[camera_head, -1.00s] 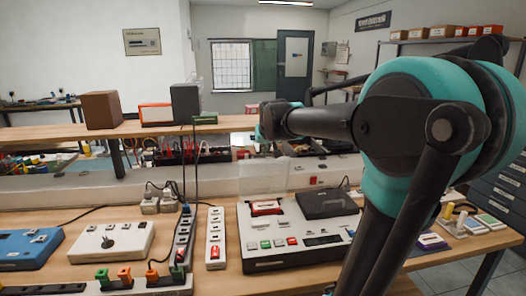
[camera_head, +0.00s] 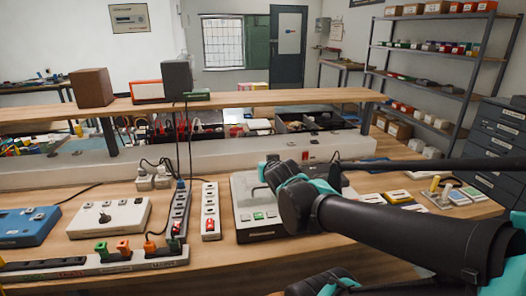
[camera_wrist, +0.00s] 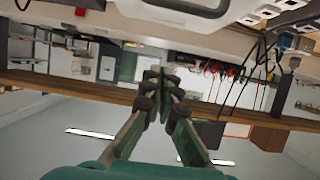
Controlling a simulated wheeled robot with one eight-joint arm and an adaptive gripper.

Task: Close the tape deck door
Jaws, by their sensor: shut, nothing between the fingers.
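The tape deck (camera_head: 245,213) is a pale box with a dark front edge and a green button. It lies on the bench at the middle of the head view. My arm covers its right part, and I cannot make out its door or how far it stands open. My gripper (camera_head: 271,160) is over the back of the deck, pointing away from the head camera. In the wrist view, my gripper's fingers (camera_wrist: 158,82) are together with nothing between them. I cannot tell whether they touch the door.
A white power strip (camera_head: 210,212) lies just left of the deck. A white control box (camera_head: 125,220) and a blue box (camera_head: 25,226) are further left. A raised wooden shelf (camera_head: 240,98) runs behind. Small cards (camera_head: 397,197) lie to the right.

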